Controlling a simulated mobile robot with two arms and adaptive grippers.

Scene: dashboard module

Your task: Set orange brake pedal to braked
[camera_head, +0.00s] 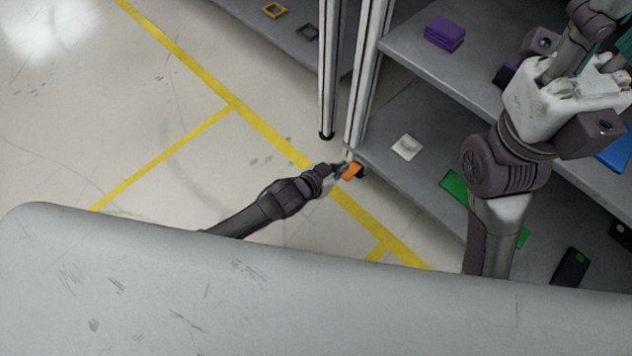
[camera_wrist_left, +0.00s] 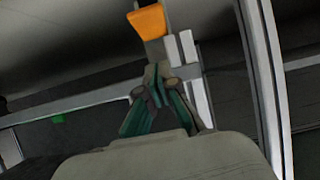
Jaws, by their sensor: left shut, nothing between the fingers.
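The orange brake pedal (camera_head: 352,172) is low by the front corner of the shelf unit, near the foot of a metal post. In the left wrist view the orange pedal (camera_wrist_left: 148,20) is at the top, just beyond the fingertips. My left gripper (camera_head: 340,171) is right beside the pedal in the head view. In the left wrist view its teal fingers (camera_wrist_left: 156,80) meet at the tips, shut and empty. I cannot tell whether they touch the pedal. My right gripper is at the upper right, partly cut off; its fingers do not show clearly.
Two metal posts (camera_head: 328,70) rise close to the pedal. Grey shelves (camera_head: 400,185) hold a white square (camera_head: 407,147), purple blocks (camera_head: 444,33), a green piece (camera_head: 455,186) and a black piece (camera_head: 570,267). The floor (camera_head: 150,110) with yellow lines is clear at left.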

